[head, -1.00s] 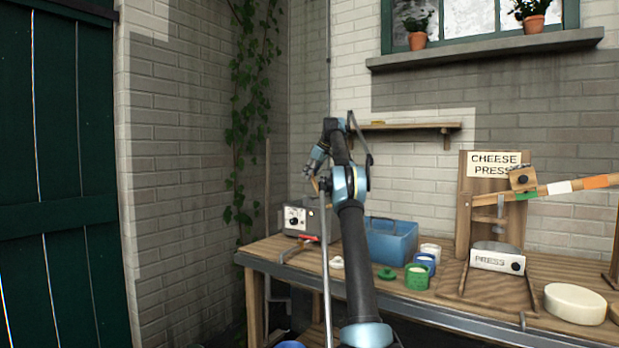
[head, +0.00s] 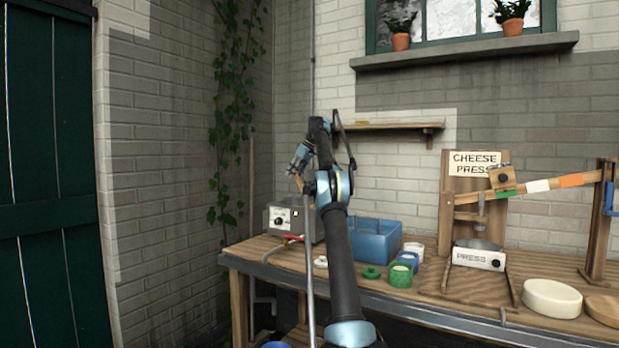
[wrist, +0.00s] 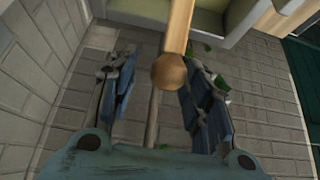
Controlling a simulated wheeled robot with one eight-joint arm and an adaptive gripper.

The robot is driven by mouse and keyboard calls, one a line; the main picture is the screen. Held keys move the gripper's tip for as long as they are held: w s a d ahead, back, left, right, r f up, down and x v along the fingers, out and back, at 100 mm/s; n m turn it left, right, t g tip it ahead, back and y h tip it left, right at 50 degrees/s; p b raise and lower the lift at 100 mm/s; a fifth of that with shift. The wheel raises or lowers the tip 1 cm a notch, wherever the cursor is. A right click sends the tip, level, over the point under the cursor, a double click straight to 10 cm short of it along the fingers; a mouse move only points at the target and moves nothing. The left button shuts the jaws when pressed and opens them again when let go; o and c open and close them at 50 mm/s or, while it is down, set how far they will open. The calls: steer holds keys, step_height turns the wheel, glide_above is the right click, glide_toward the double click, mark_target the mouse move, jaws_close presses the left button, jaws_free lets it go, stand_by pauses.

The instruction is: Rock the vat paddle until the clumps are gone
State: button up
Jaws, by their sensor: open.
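My gripper (head: 299,158) is raised over the bench's left end in the head view. In the wrist view my gripper (wrist: 160,75) is open, with a finger on each side. A wooden handle with a rounded knob (wrist: 169,73) shows between or beyond the fingers there, with no visible grip on it; its depth is hard to judge. In the head view a grey metal rod (head: 308,262) rises to just below my gripper, with a small wooden piece (head: 298,184) near its top. This may be the paddle. The vat's inside and any clumps are out of view.
A wooden bench (head: 430,292) holds a grey box with a dial (head: 284,217), a blue bin (head: 372,240), small tubs (head: 400,276) and a cheese press (head: 475,225). A wall shelf (head: 390,128) is behind my arm. A green door (head: 45,180) stands left.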

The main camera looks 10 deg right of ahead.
steer(key=shift+d+r, duration=0.15)
steer(key=shift+r, duration=0.05)
steer(key=shift+d, duration=0.25)
steer(key=shift+s+d+r, duration=0.1)
steer(key=shift+s+d, duration=0.15)
steer(key=shift+s, duration=0.15)
steer(key=shift+d+f, duration=0.15)
steer(key=shift+f, duration=0.05)
steer(key=shift+s+d, duration=0.3)
steer(key=shift+s, duration=0.3)
steer(key=s+d, duration=0.6)
steer(key=d, duration=0.1)
steer(key=shift+s+d+r, duration=0.1)
